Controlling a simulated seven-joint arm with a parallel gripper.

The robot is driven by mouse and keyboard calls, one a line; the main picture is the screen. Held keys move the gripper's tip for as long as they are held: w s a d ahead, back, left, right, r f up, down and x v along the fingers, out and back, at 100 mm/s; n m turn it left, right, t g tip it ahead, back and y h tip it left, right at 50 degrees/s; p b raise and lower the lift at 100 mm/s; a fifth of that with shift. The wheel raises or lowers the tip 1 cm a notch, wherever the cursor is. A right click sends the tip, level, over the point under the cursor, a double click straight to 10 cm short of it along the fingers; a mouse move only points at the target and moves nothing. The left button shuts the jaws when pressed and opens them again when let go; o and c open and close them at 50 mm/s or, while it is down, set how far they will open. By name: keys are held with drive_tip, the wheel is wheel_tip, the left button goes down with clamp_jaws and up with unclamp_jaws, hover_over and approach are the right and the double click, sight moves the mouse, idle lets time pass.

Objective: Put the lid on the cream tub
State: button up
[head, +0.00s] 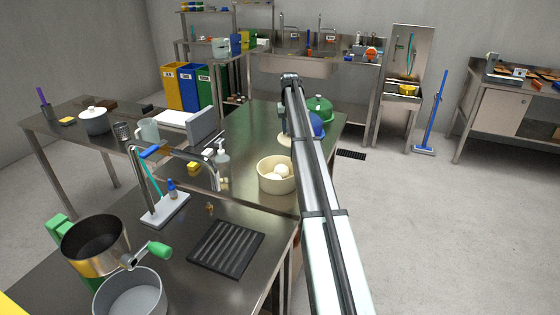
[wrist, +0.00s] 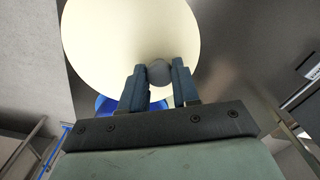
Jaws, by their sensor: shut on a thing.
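The cream tub (head: 272,185) stands open on the steel table, partly behind my arm, with pale round dough inside. The lid (wrist: 110,40) is a wide cream disc with a grey knob (wrist: 159,72). My gripper (wrist: 158,75) is shut on the knob, one finger on each side. In the head view my gripper (head: 284,130) is beyond the tub, and a strip of the lid (head: 285,141) shows beside my arm. The arm hides the rest. I cannot tell how high the lid is above the table.
A blue bowl (head: 318,126) and a green-lidded pot (head: 320,106) stand just right of my arm. A black ridged mat (head: 227,247) lies nearer. Some table beyond the tub is clear.

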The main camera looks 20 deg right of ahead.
drive_tip(key=a+r, duration=0.3)
drive_tip(key=a, duration=0.2)
drive_tip(key=s+a+r, duration=0.2)
drive_tip(key=s+a, duration=0.3)
drive_tip(key=s, duration=0.3)
drive_tip(key=s+a+r, duration=0.3)
drive_tip(key=s+a, duration=0.2)
drive_tip(key=s, duration=0.2)
drive_tip(key=shift+s+a, duration=0.15)
drive_tip(key=shift+s, duration=0.25)
drive_tip(key=shift+f, duration=0.2)
drive_tip(key=shift+f, duration=2.95)
drive_tip(key=shift+f, duration=0.95)
